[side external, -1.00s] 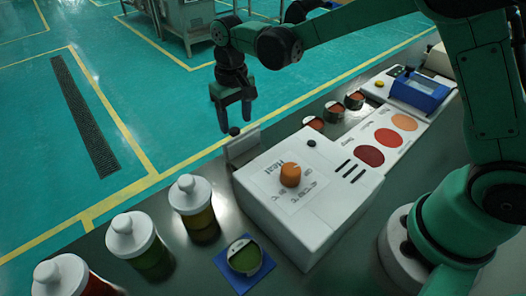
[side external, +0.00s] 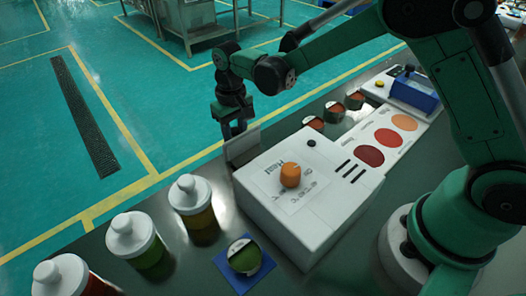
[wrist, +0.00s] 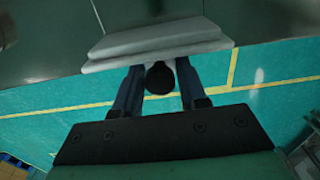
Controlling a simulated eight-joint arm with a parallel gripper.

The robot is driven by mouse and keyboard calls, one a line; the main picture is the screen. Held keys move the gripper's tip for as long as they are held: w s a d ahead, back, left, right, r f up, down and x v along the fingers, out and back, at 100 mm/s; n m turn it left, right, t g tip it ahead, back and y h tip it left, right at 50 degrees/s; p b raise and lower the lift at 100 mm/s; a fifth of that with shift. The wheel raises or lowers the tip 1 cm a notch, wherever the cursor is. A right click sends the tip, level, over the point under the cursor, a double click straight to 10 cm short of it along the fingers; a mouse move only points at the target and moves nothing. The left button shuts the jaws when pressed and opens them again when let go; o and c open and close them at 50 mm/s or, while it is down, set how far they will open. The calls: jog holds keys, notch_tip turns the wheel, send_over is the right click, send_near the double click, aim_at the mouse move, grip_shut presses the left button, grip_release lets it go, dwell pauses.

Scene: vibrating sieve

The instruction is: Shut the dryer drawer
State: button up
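The dryer (side external: 300,200) is a white box with an orange heat dial, standing on the dark table. Its drawer front (side external: 243,147) is a pale panel that stands out from the dryer's far left side. In the wrist view the drawer front (wrist: 155,42) is ahead of my gripper, and its round black knob (wrist: 159,78) sits between the two fingers. My gripper (side external: 234,128) is at the drawer's outer side. Its fingers (wrist: 159,90) are apart, one on each side of the knob, with narrow gaps showing. In the side view the knob is hidden by my gripper.
Several white-capped jars (side external: 190,195) stand at the front left. A dish on a blue mat (side external: 236,284) lies before the dryer. Small red cups (side external: 335,112) and a card with coloured discs (side external: 370,157) are behind and right. Open floor lies beyond the table edge.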

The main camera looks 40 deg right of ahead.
aim_at(260, 152)
jog(key=shift+s, duration=2)
jog(key=shift+s, duration=2)
jog(key=shift+s, duration=0.5)
jog(key=o, duration=0.8)
